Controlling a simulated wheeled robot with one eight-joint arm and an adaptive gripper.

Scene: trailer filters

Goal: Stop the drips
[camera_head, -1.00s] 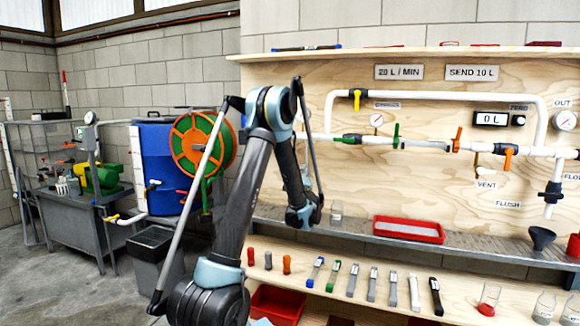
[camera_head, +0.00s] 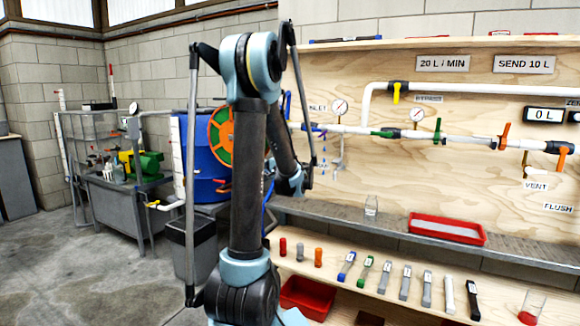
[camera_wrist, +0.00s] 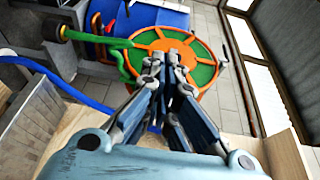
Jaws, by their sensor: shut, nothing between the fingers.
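The white pipe run (camera_head: 372,131) crosses the plywood panel. At its left end, near the INLET label and a gauge (camera_head: 340,107), small blue marks (camera_head: 323,150) hang below the pipe; they look like drips, but the exact source is unclear. Green-handled (camera_head: 437,130), orange-handled (camera_head: 505,135) and yellow-handled (camera_head: 396,92) valves sit along the pipes. My gripper (camera_wrist: 167,62) is shut and empty in the wrist view, with the orange and green hose reel (camera_wrist: 203,68) beyond it. In the head view my arm hides part of the inlet end.
A red tray (camera_head: 447,228) and a clear glass (camera_head: 371,204) stand on the metal ledge. Several tagged tools (camera_head: 405,282) and coloured plugs (camera_head: 318,257) lie on the lower shelf. A blue barrel (camera_head: 200,165) and grey bin (camera_head: 190,248) stand left.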

